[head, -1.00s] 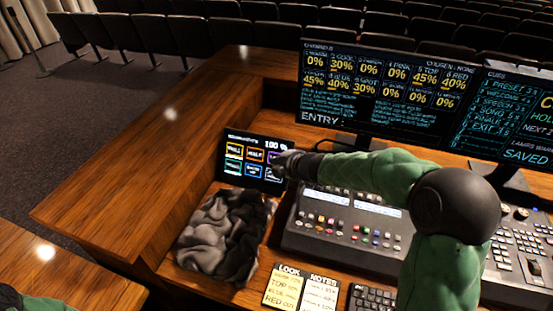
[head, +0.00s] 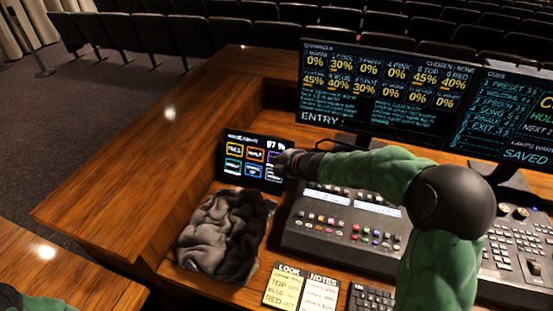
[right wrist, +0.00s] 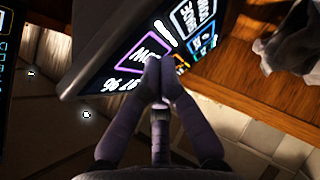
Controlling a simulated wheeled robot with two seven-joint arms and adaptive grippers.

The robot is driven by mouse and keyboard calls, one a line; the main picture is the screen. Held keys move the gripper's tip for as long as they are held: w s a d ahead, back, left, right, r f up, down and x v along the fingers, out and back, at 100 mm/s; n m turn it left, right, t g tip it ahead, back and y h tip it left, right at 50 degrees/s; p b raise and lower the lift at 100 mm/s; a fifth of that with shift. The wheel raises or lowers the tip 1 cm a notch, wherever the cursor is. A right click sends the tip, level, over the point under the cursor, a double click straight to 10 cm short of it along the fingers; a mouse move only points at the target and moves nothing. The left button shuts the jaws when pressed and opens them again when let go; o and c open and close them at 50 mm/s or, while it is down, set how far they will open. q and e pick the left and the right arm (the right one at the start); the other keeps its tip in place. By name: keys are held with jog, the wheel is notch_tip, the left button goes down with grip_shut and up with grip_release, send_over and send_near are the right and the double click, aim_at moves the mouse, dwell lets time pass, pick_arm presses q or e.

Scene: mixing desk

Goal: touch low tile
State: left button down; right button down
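A small dark touch panel (head: 236,160) stands at the left of the desk with two rows of outlined tiles. The low tile (head: 271,156) looks purple-edged, at the right of the top row. It also shows in the right wrist view (right wrist: 137,56), its lettering upside down and partly covered by my fingers. My right gripper (head: 281,160) is at the panel's right side. In the right wrist view its fingertips (right wrist: 160,68) are together over the low tile's edge, with nothing between them. I cannot tell whether they touch the glass. My left gripper is out of view.
A crumpled grey cloth (head: 220,235) lies in front of the panel. A console (head: 345,228) with buttons is to the right, below two large monitors (head: 385,90). Note cards (head: 300,290) lie at the front. The wooden top at left (head: 130,170) is clear.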

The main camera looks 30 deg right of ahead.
jog(key=shift+s+a+r, duration=0.1)
jog(key=shift+a, duration=0.05)
jog(key=shift+s+a+r, duration=0.25)
jog(key=shift+s+a, duration=0.1)
dwell(0.5)
jog(key=shift+s+a+r, duration=0.6)
jog(key=shift+s+a, duration=0.1)
jog(key=shift+a, duration=0.15)
jog(key=shift+s+a+r, duration=0.55)
jog(key=shift+s+a, duration=0.15)
jog(key=shift+a, duration=0.15)
